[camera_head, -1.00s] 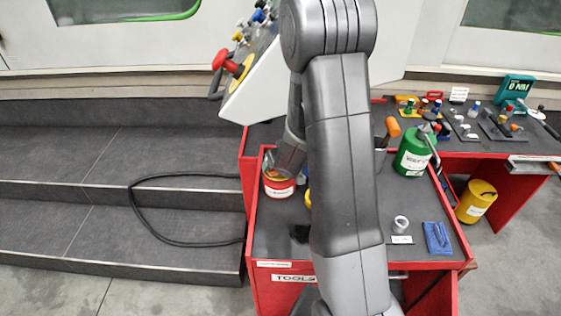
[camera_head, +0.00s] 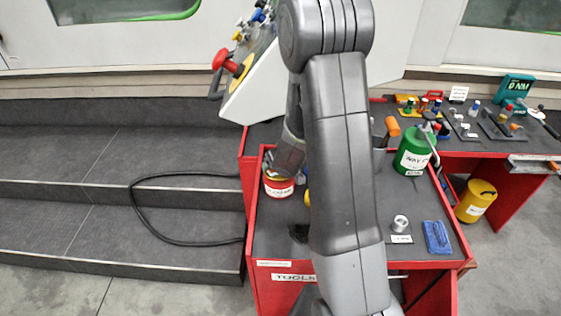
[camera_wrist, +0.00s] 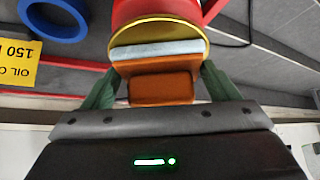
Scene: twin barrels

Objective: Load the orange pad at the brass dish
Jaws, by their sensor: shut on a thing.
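The orange pad (camera_wrist: 160,88) has an orange backing and a pale blue-grey face layer. My gripper (camera_wrist: 156,80) has its green fingers shut on the pad from both sides. The brass dish (camera_wrist: 160,30) tops a red can (camera_head: 279,189), which stands at the left back of the red tool cart. The pad's pale face is at the dish, overlapping it in the wrist view; I cannot tell whether they touch. In the head view my gripper (camera_head: 284,166) is over the can, and the pad is mostly hidden.
My arm hides the cart's middle. On the cart are a green can (camera_head: 413,152), a small metal ring (camera_head: 400,223) and a blue cloth (camera_head: 437,237). A sloped control panel with a red knob (camera_head: 232,66) stands behind. A blue ring (camera_wrist: 54,18) shows in the wrist view.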

